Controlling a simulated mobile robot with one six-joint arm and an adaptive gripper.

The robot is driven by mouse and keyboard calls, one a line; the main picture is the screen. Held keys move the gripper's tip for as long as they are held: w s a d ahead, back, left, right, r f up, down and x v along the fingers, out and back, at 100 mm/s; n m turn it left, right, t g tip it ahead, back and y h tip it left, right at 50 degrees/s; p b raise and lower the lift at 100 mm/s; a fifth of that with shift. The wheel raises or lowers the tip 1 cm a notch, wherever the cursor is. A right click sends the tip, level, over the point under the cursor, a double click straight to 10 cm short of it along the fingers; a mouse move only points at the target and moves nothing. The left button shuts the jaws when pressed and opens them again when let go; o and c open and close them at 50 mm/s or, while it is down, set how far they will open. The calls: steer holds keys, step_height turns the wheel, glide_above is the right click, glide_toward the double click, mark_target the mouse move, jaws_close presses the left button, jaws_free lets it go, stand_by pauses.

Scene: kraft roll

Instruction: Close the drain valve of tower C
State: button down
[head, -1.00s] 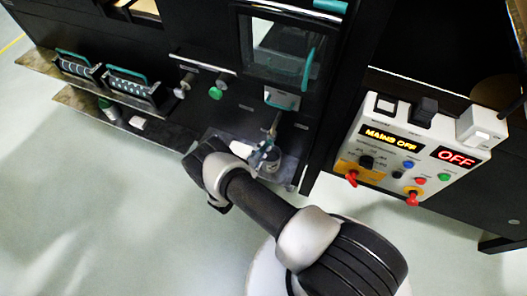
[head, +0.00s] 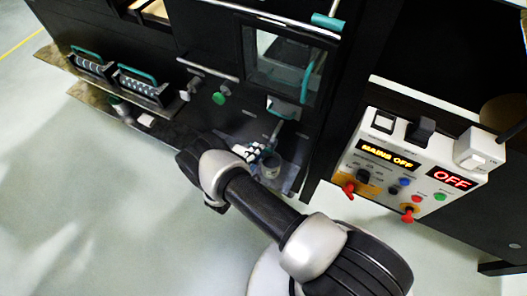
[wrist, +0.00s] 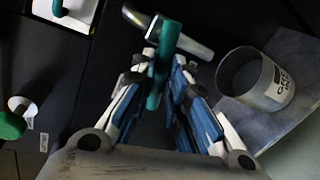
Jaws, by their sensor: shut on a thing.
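My gripper (wrist: 165,66) is shut on the teal lever (wrist: 171,36) of a valve in the wrist view. The lever lies between the two fingers and crosses the valve's metal pipe (wrist: 195,47) at a steep angle. The pipe sticks out from the dark machine front. In the head view my gripper (head: 256,153) is low at the machine front, beneath the windowed door (head: 287,64); the lever is hard to make out there. I cannot read a tower label on this valve.
A grey metal cup (wrist: 244,84) with a printed label stands on a plate (wrist: 279,126) right of my gripper. A green knob (wrist: 9,126) is at the far left. The control box (head: 415,160) reads "MAINS OFF" and "OFF". Open floor lies at left.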

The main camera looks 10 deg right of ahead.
steer(key=shift+r+m+t+y+p, duration=0.3)
steer(key=shift+r+m+y+p, duration=0.15)
steer(key=shift+m, duration=0.75)
steer(key=c, duration=1.6)
jaws_free()
steer(key=shift+o, duration=0.2)
steer(key=v, duration=1.2)
steer(key=shift+w+r, duration=0.1)
steer(key=shift+r, duration=0.05)
